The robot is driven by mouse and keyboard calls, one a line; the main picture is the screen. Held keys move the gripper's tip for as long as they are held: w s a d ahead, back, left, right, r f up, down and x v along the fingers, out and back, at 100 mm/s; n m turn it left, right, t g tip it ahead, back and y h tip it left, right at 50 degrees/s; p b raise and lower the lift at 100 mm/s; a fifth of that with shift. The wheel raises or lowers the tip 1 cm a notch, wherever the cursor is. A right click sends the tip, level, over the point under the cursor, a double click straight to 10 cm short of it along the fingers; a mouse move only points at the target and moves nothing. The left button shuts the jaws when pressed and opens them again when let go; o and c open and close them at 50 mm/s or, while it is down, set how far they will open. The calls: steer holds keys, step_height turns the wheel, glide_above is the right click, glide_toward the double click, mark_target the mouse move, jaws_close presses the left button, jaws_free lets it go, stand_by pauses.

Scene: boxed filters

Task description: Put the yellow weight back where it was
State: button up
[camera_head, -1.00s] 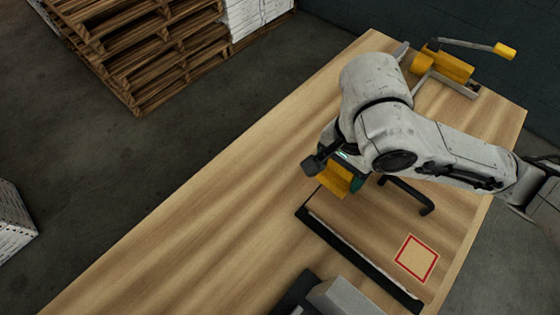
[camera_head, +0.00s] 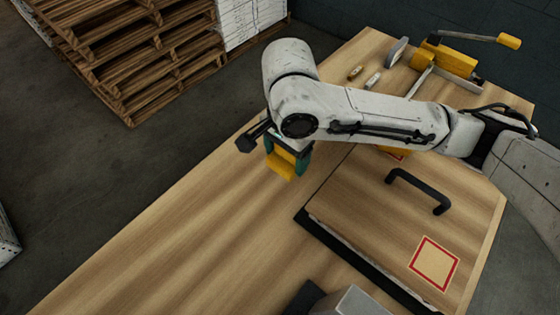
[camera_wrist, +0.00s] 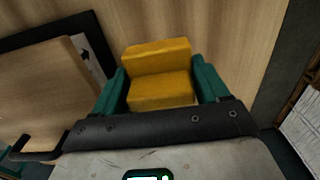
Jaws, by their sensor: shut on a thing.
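The yellow weight (camera_head: 281,166) is a blocky piece gripped between the teal fingers of my gripper (camera_head: 287,163). In the wrist view the weight (camera_wrist: 160,78) sits between both fingers, with wood behind it. It is held over the bare table, left of a wooden panel (camera_head: 375,215) with a black handle (camera_head: 420,190). The panel bears an empty red-outlined square (camera_head: 434,263) near its front right corner. Another yellow piece (camera_head: 392,150) and a bit of red marking show at the panel's far side, mostly hidden by my arm.
A yellow clamp-like device (camera_head: 455,60) with a lever stands at the table's far right. Small cylinders (camera_head: 373,81) and a grey disc (camera_head: 397,52) lie near it. A grey block (camera_head: 350,302) is at the front edge. The table (camera_head: 190,210) left of the panel is clear.

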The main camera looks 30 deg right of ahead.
mark_target(280, 164)
steer(key=shift+w+a+f, duration=0.25)
steer(key=shift+w+f, duration=0.45)
steer(key=shift+f, duration=0.05)
steer(key=shift+w+f, duration=0.15)
steer(key=shift+f, duration=1.55)
steer(key=shift+f, duration=0.1)
steer(key=o, duration=1.7)
steer(key=shift+f, duration=0.1)
step_height(280, 164, up, 12)
steer(key=shift+r+p, duration=0.15)
steer(key=shift+p, duration=0.15)
